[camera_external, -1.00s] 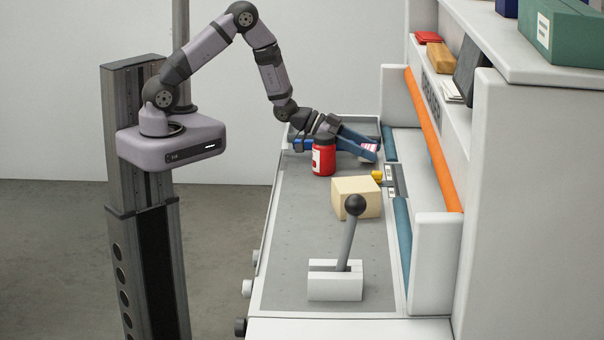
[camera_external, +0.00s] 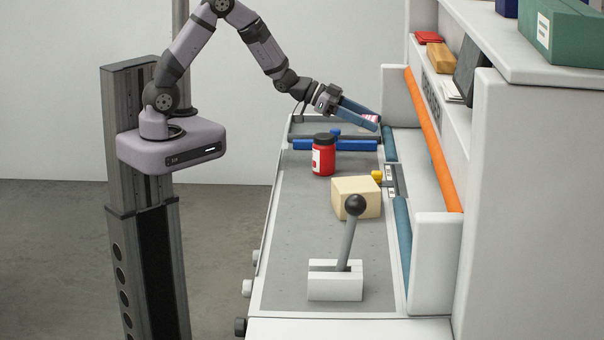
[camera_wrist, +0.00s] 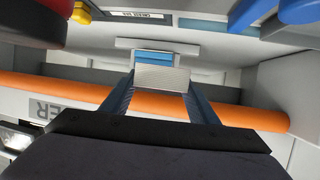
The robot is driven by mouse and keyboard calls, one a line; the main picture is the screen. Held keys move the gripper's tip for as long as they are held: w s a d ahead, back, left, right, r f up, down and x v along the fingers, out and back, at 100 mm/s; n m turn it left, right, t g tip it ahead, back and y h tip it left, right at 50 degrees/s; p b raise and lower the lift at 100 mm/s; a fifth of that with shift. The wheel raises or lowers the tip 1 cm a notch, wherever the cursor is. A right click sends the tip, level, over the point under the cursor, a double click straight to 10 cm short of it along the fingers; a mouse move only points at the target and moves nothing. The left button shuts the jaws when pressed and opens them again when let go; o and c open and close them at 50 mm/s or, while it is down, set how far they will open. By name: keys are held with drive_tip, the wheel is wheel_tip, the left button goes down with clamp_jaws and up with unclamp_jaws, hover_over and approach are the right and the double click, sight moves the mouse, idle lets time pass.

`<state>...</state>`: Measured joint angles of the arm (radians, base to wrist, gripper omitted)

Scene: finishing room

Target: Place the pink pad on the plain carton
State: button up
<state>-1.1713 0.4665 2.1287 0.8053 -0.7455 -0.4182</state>
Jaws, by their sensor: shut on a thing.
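My gripper (camera_external: 357,112) is raised above the far end of the grey bed, its blue fingers closed on the pink pad (camera_external: 371,118). The pad shows as a small pink and white patch at the fingertips. In the wrist view the held piece (camera_wrist: 162,77) looks pale and ribbed between the two fingers; its pink side does not show there. The plain carton (camera_external: 350,196), a cream box, sits on the bed nearer the camera, below and apart from my gripper. Its top is bare.
A red jar (camera_external: 323,160) with a black lid stands just behind the carton. A blue bar (camera_external: 340,145) lies across the bed beyond it. A lever (camera_external: 347,245) with a black knob stands in front. An orange roller (camera_external: 432,140) runs along the right side.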

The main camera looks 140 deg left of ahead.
drive_tip(key=w+d+r+m+t+h, duration=0.15)
drive_tip(key=w+d+r, duration=0.25)
drive_tip(key=w+d, duration=0.5)
drive_tip(key=w+d+r+m+h, duration=0.2)
drive_tip(key=w+d+r+h, duration=0.3)
drive_tip(key=d, duration=0.7)
drive_tip(key=w+d+r+m+t, duration=0.1)
drive_tip(key=w+d+r+m, duration=0.15)
drive_tip(key=w+d, duration=0.7)
drive_tip(key=s+a+f+n+y, duration=0.3)
drive_tip(key=a+f+y, duration=0.1)
drive_tip(key=a, duration=0.1)
drive_tip(key=shift+s+n+g, duration=0.3)
drive_tip(key=shift+s+g, duration=0.1)
drive_tip(key=shift+g, duration=0.05)
drive_tip(key=shift+f, duration=0.2)
